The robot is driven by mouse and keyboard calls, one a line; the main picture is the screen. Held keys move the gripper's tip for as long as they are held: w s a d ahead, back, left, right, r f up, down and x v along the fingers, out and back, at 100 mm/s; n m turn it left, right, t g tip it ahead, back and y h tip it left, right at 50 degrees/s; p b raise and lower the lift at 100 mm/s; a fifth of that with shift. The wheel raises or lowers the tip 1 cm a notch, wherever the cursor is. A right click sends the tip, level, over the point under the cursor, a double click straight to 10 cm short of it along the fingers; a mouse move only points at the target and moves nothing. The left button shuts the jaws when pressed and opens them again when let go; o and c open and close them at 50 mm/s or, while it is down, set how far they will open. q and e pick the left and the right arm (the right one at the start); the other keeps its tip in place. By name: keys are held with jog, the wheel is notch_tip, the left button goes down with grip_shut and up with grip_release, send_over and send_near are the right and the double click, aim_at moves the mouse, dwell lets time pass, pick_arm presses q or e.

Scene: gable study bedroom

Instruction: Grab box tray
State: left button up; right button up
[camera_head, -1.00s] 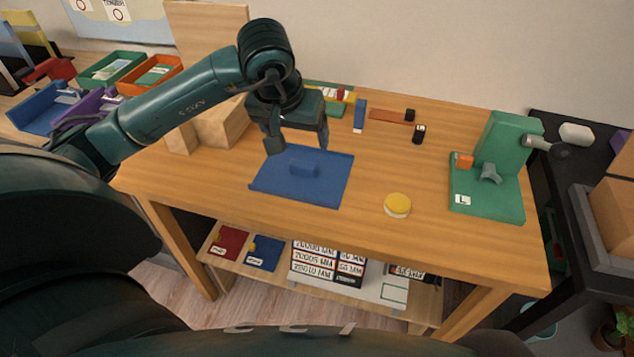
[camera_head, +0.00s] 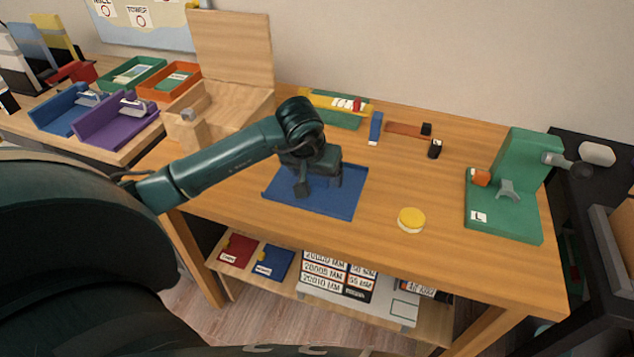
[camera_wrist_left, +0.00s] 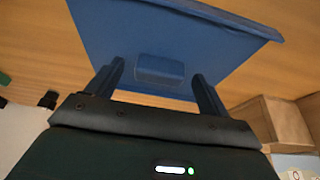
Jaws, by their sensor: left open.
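A flat blue tray (camera_head: 330,203) with a raised edge lies on the wooden table (camera_head: 400,255). The tray also fills the top of the left wrist view (camera_wrist_left: 200,30), where a small raised blue block (camera_wrist_left: 160,70) shows on it. My left gripper (camera_head: 318,190) is just above the tray, pointing down and open. In the left wrist view its two fingers (camera_wrist_left: 160,88) stand on either side of the block, with gaps between. I cannot tell whether the fingertips touch the tray. In the head view the gripper hides the block. My right gripper is not in view.
A green stand (camera_head: 510,200) is at the right end. An open wooden box (camera_head: 230,105) stands behind my left arm.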

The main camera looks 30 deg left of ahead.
pick_arm(q)
jog(key=shift+w+f, duration=0.15)
jog(key=shift+f, duration=0.05)
jog(key=shift+c, duration=0.4)
jog(key=c, duration=1.1)
